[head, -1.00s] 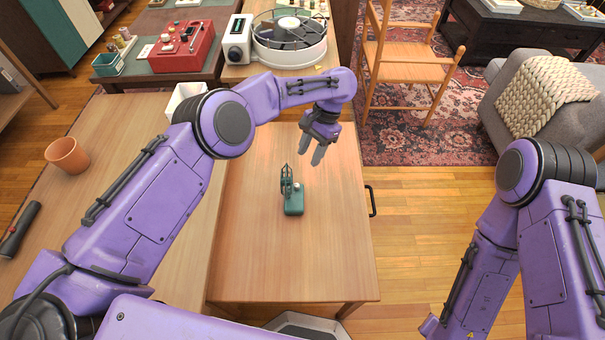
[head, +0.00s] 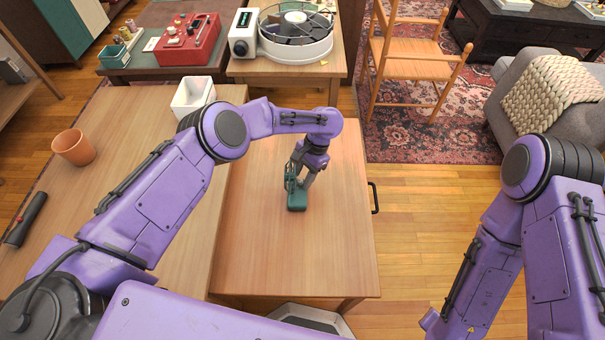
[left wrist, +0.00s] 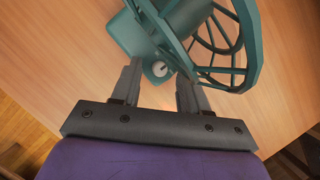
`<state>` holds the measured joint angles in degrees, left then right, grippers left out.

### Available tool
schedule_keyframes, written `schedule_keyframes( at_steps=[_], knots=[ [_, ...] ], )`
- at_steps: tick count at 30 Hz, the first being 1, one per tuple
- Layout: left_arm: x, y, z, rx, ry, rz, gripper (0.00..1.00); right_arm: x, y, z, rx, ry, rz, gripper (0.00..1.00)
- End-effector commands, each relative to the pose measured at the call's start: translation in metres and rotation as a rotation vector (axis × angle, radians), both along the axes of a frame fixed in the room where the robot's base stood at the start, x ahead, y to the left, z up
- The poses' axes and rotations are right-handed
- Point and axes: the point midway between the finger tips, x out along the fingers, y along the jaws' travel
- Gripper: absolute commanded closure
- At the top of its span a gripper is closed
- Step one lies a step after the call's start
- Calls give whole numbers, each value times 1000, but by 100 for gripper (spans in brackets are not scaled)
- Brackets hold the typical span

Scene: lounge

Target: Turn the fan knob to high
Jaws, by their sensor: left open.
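A small dark-green desk fan (head: 298,200) stands on the wooden table in the head view, its round cage on the left side of its base. In the left wrist view the fan's base (left wrist: 128,36) carries a small pale knob (left wrist: 160,69), and the cage (left wrist: 247,45) is at the upper right. My left gripper (head: 304,182) is down at the fan. In the left wrist view the open fingers (left wrist: 162,78) stand on either side of the knob, apart from it as far as I can tell. The right gripper is out of view.
The wooden table (head: 330,250) is bare around the fan. A white bin (head: 193,95), an orange pot (head: 73,147) and a black flashlight (head: 27,219) stand or lie to the left. A large round device (head: 296,48) and a red box (head: 187,40) are behind.

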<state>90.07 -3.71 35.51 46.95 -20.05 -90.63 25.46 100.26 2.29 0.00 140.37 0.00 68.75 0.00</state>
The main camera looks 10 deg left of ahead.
Motion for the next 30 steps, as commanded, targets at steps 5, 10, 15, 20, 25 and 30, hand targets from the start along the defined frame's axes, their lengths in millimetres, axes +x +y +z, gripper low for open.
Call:
schedule_keyframes(
  at_steps=[5,10,15,20,25,30],
  knots=[
    [0,0,0,0,0,-1,92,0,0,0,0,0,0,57],
    [0,0,0,0,0,-1,100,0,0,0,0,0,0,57],
    [0,0,0,1,-1,-20,100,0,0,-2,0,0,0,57],
    [0,-1,-1,3,-1,-77,100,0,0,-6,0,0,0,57],
    [-1,-2,-1,5,-1,-194,100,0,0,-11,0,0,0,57],
    [-3,-3,0,5,-1,-348,100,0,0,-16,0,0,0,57]
  ],
)
